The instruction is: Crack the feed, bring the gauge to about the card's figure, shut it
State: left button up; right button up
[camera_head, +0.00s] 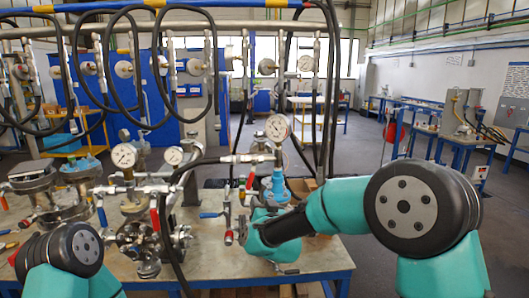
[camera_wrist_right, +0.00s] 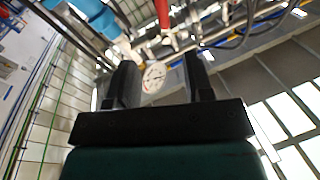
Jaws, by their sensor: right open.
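A round white dial gauge (camera_head: 277,127) stands on top of the piping above a blue fitting (camera_head: 279,184); its reading is too small to tell. Two more dial gauges, a left one (camera_head: 124,155) and a smaller one (camera_head: 173,156), stand over the left pipework. A red lever (camera_head: 251,177) is beside the blue fitting. I cannot tell which valve is the feed, and no card is legible. My right gripper (camera_wrist_right: 160,64) is open and empty; in the right wrist view a gauge (camera_wrist_right: 154,77) shows beyond and between its fingers. My left gripper is out of view.
Pipework with a red-handled valve (camera_head: 154,219) and a blue lever (camera_head: 211,215) crowds the bench (camera_head: 320,258). Black hoses (camera_head: 140,65) hang from the overhead pipes in front of the bench's back. Open floor lies to the right of the bench.

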aim_at(251, 183)
jog(key=w+d+f+n+t+y, duration=0.1)
jog(key=w+d+f+n+y, duration=0.1)
jog(key=y, duration=0.5)
notch_tip(251, 183, down, 3)
jog(key=shift+d+f+n, duration=0.1)
jog(key=shift+d+n, duration=0.7)
jog(key=shift+n, duration=0.2)
jog(key=shift+w, duration=0.15)
jog(key=x, duration=1.7)
jog(key=shift+a, duration=0.15)
jog(key=shift+c, duration=0.4)
grip_shut()
